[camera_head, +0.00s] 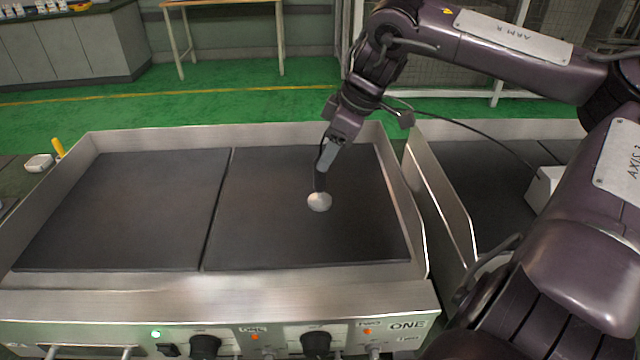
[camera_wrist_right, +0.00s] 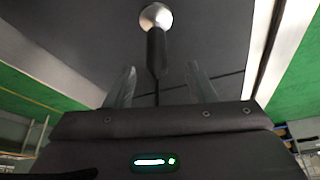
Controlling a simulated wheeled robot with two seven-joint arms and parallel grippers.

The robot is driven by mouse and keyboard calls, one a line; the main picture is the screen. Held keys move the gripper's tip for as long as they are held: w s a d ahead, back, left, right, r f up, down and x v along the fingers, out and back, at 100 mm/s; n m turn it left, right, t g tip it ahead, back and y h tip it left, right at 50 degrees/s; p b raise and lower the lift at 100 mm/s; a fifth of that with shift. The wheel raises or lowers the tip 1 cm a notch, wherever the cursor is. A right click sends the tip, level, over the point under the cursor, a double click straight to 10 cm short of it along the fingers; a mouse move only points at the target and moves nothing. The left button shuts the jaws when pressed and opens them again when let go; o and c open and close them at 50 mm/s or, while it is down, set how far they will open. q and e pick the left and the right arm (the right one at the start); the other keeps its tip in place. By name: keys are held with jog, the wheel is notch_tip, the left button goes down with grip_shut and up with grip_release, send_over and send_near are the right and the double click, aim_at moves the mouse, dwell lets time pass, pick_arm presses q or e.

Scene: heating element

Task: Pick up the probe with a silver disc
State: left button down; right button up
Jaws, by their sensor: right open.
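The probe has a round silver disc (camera_head: 319,201) and a dark handle (camera_head: 320,183). It is on the right-hand dark plate of the griddle (camera_head: 270,235), and whether it touches the plate is hard to tell. My right gripper (camera_head: 326,156) is over that plate at the handle end. In the right wrist view the disc (camera_wrist_right: 156,17) is at the top, with the handle (camera_wrist_right: 156,52) running down toward the gap between my two open fingers (camera_wrist_right: 161,85). The fingers stand apart on either side, with no contact on the handle visible. My left gripper is out of view.
Raised metal walls (camera_head: 400,185) border the griddle, and a control panel with knobs (camera_head: 316,342) runs along its front. A second griddle (camera_head: 490,190) stands at the right. A white object and yellow handle (camera_head: 58,147) are at the left. The left plate (camera_head: 125,205) is bare.

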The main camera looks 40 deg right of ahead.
aim_at(317, 172)
jog(key=x, duration=0.7)
jog(key=shift+w+d, duration=0.15)
grip_shut()
